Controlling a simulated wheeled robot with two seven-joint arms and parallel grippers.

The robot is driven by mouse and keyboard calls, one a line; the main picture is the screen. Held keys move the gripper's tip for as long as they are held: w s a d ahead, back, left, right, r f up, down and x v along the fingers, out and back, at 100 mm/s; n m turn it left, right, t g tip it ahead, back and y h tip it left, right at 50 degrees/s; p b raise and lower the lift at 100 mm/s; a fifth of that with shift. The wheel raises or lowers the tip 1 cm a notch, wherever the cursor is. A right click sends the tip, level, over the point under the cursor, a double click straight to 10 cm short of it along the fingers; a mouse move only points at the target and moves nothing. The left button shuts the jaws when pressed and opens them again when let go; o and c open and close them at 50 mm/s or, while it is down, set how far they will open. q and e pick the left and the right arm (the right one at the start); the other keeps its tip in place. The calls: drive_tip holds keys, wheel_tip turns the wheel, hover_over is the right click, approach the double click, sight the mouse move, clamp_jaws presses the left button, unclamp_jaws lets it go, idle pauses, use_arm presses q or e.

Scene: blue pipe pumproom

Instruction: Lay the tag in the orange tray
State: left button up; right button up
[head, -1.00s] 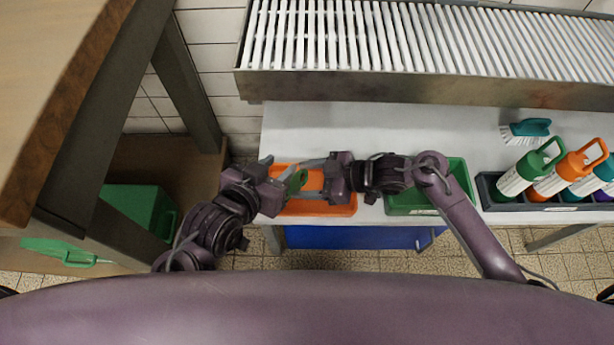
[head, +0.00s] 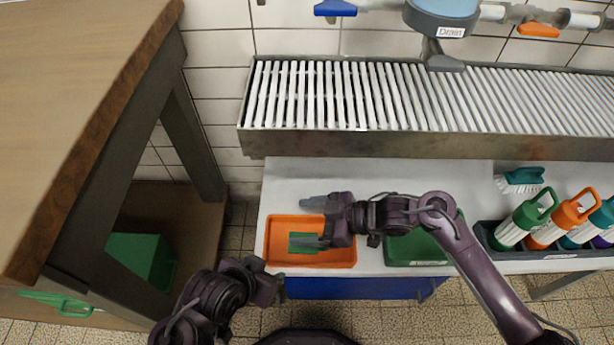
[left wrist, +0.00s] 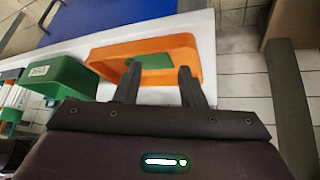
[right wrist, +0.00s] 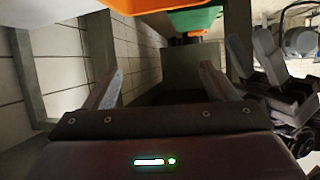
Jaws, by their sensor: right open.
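The green tag (head: 300,248) lies on the floor of the orange tray (head: 272,258), apparently flat. The tag also shows in the left wrist view (left wrist: 151,62), inside the tray (left wrist: 183,45). My right gripper (head: 304,222) is open and empty above the tray. One of its fingers covers part of the tag in the head view. My left gripper (head: 272,280) is open and empty, just outside the tray's front left corner. Its spread fingers (left wrist: 158,76) also show in the left wrist view. I cannot tell the tag's contact with the right finger.
A green tray (head: 415,252) stands right of the orange one on the white bench (head: 400,170). A dark rack (head: 560,253) of colored bottles and a teal brush (head: 520,180) are farther right. A wooden table (head: 80,100) stands left. The slatted drain (head: 340,95) runs behind.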

use_arm(q)
drive_tip(key=s+a+n+g+y+p, duration=0.1)
drive_tip(key=s+a+g+y+p, duration=0.1)
drive_tip(key=a+g+p, duration=0.1)
drive_tip(key=shift+s+a+r+p, duration=0.3)
drive_tip(key=shift+a+p, duration=0.25)
drive_tip(key=shift+a, duration=0.7)
use_arm(e)
wheel_tip(320, 180, up, 15)
drive_tip(key=shift+f, duration=0.15)
